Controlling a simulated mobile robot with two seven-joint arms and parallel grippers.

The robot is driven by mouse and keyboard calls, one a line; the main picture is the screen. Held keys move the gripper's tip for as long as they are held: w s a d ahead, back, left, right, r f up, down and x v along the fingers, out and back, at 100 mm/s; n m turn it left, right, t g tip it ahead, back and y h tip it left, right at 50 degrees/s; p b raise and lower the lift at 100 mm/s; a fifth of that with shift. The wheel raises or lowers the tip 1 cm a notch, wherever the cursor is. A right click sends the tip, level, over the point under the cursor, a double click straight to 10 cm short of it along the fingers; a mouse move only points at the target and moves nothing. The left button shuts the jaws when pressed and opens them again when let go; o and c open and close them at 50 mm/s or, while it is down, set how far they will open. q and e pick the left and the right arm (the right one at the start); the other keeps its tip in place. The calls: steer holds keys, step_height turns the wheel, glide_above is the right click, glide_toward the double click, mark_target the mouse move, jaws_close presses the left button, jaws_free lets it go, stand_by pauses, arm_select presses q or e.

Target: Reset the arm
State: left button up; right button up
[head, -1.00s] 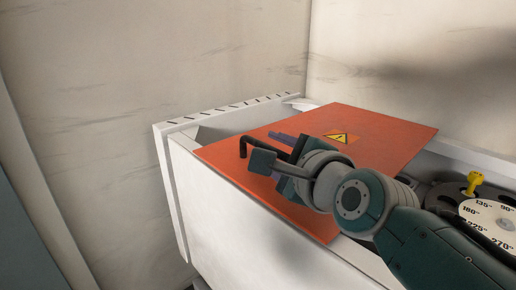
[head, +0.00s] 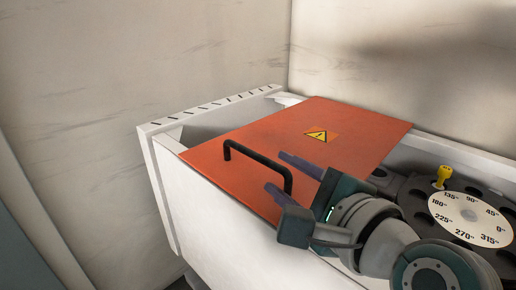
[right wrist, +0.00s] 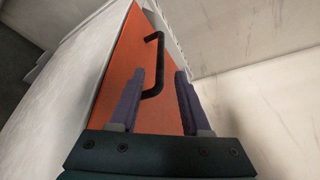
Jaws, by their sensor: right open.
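My right gripper (head: 287,176) is open and empty above the near right part of an orange panel (head: 270,140). Its purple fingers point left toward the panel's black handle (head: 256,162), and they look apart from it. In the right wrist view the open fingers (right wrist: 158,98) show with the handle (right wrist: 156,65) beyond and between them, over the orange panel (right wrist: 118,62). My right arm enters from the lower right. My left gripper is not in view.
The panel lies over part of a white open-topped box (head: 215,215). To its right sits a round dial (head: 468,218) marked in degrees, with a yellow knob (head: 442,175). A yellow warning label (head: 318,134) is on the panel. Pale walls (head: 130,60) stand behind.

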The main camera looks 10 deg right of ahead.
steer(key=s+d+r+n+g+h+p, duration=0.2)
steer(key=s+d+r+n+g+p, duration=0.15)
steer(key=s+r+n+p, duration=0.5)
steer(key=s+d+r+n+g+h+p, duration=0.1)
steer(key=s+d+r+n+g+p, duration=0.25)
steer(key=s+r+n+p, duration=0.5)
steer(key=s+d+r+n+g+h+p, duration=0.2)
steer(key=s+d+r+n+g+p, duration=0.15)
steer(key=s+r+n+p, duration=0.45)
step_height(320, 180, up, 32)
steer(key=m+p, duration=0.2)
steer(key=p, duration=3.5)
steer(key=shift+s+a+g+p, duration=0.3)
steer(key=shift+s+a+g, duration=0.05)
steer(key=shift+s+a, duration=0.1)
